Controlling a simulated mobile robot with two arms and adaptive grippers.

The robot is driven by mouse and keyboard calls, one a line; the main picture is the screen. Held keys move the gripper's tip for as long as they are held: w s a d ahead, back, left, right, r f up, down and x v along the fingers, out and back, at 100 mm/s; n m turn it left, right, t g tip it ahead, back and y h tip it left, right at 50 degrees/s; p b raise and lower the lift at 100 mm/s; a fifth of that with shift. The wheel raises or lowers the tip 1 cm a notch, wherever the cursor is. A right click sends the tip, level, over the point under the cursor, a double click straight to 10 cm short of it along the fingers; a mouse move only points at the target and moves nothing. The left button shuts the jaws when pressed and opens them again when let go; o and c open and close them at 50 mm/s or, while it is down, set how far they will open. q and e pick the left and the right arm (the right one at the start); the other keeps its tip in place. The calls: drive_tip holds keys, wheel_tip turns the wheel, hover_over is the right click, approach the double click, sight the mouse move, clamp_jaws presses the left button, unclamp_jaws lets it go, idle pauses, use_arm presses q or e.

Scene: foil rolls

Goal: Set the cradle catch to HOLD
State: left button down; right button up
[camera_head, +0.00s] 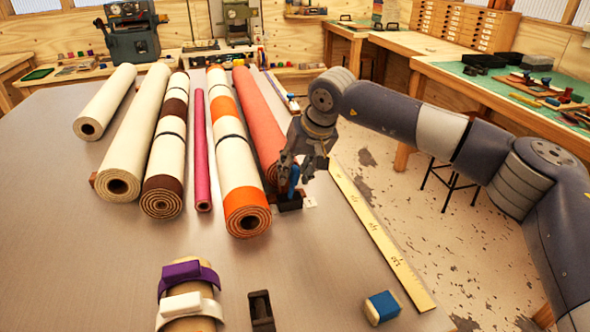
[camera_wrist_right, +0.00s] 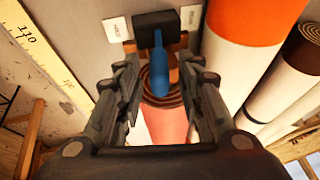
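The cradle catch is a blue lever (camera_head: 294,180) on a black block (camera_head: 290,203) at the near end of the red roll (camera_head: 262,120). In the right wrist view the lever (camera_wrist_right: 159,66) stands out from the black block (camera_wrist_right: 170,22), with a white label (camera_wrist_right: 117,29) on the left and another (camera_wrist_right: 191,16) on the right. The label words are too small to read surely. My right gripper (camera_head: 297,163) is at the lever. In its wrist view the fingers (camera_wrist_right: 162,80) are apart, with the lever between them and gaps on both sides. My left gripper is not in view.
An orange-and-cream roll (camera_head: 240,190) lies left of the catch, with several more rolls beyond. A yellow ruler (camera_head: 375,232) runs along the table's right edge. A blue-and-white block (camera_head: 382,307) and a dark holder (camera_head: 261,310) stand in front.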

drive_tip(key=shift+r, duration=0.1)
drive_tip(key=v, duration=1.2)
